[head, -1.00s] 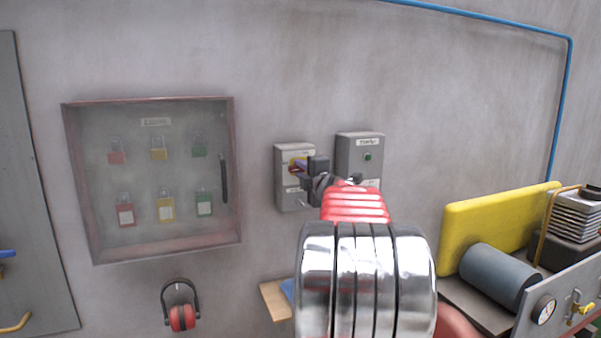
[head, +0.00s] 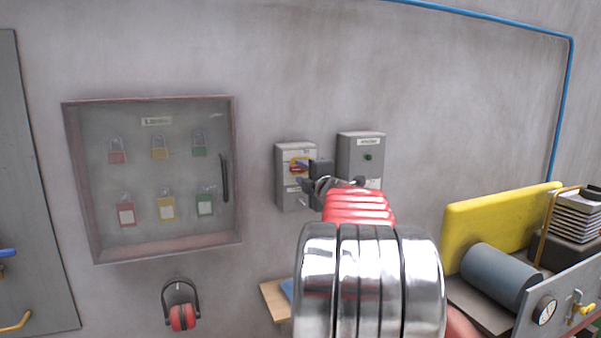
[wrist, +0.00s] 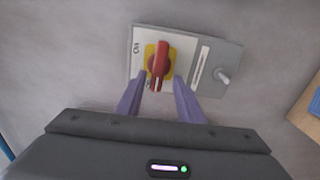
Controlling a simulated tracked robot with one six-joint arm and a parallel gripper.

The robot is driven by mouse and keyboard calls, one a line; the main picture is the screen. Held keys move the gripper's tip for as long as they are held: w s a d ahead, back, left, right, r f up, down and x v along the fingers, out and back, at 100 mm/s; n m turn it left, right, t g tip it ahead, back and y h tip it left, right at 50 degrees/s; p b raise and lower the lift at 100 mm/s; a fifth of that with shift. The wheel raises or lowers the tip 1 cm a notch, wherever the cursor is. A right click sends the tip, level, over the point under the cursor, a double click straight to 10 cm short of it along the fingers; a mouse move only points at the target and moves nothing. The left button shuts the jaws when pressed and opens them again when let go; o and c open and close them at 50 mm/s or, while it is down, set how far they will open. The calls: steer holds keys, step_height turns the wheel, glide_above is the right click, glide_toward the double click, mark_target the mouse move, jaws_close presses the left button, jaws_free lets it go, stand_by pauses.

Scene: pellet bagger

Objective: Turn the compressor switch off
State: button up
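The compressor switch is a red rotary handle (wrist: 160,66) on a yellow plate, mounted on a grey wall box (wrist: 222,58). In the wrist view the handle points along the picture's vertical, and a label on the box looks like "ON" near its left edge. In the head view the box (head: 287,192) is partly hidden by my arm. My gripper (wrist: 157,80) is open, its two purple fingers apart at either side of the handle's lower end. I cannot tell whether they touch it. In the head view my gripper (head: 306,166) is in front of the switch.
A second grey box (head: 360,146) with a green light is just right of the switch. A glass-fronted padlock cabinet (head: 238,170) hangs to the left, with red ear defenders (head: 182,316) below. A wooden shelf (head: 273,299) is under the switch. Yellow-backed machinery (head: 480,225) stands at right.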

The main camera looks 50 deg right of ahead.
steer(key=v, duration=1.2)
steer(key=shift+s+r, duration=0.15)
steer(key=shift+r, duration=0.1)
steer(key=shift+a, duration=0.15)
steer(key=w+a+f+m+g+y, duration=0.1)
steer(key=w+a+f+m+g, duration=0.2)
steer(key=a, duration=0.8)
steer(key=w+a+f+m+g, duration=0.1)
steer(key=w+a+f+m, duration=0.35)
steer(key=a, duration=0.65)
steer(key=s+a+f+m+g+y, duration=0.1)
steer(key=s+a+f+g+y, duration=0.1)
steer(key=s+a+f, duration=0.3)
steer(key=s+a+f+m+g+y, duration=0.2)
steer(key=s+a+f, duration=0.4)
steer(key=a, duration=0.8)
steer(key=s+a+f+m+g+y, duration=0.1)
steer(key=s+a+f+y, duration=0.3)
steer(key=a, duration=0.5)
steer(key=shift+s+a+f+g, duration=0.15)
steer(key=shift+s+f+g, duration=0.35)
steer(key=shift+s+f, duration=0.45)
steer(key=shift+r+m, duration=0.1)
steer(key=shift+m, duration=0.15)
steer(key=shift+c, duration=0.3)
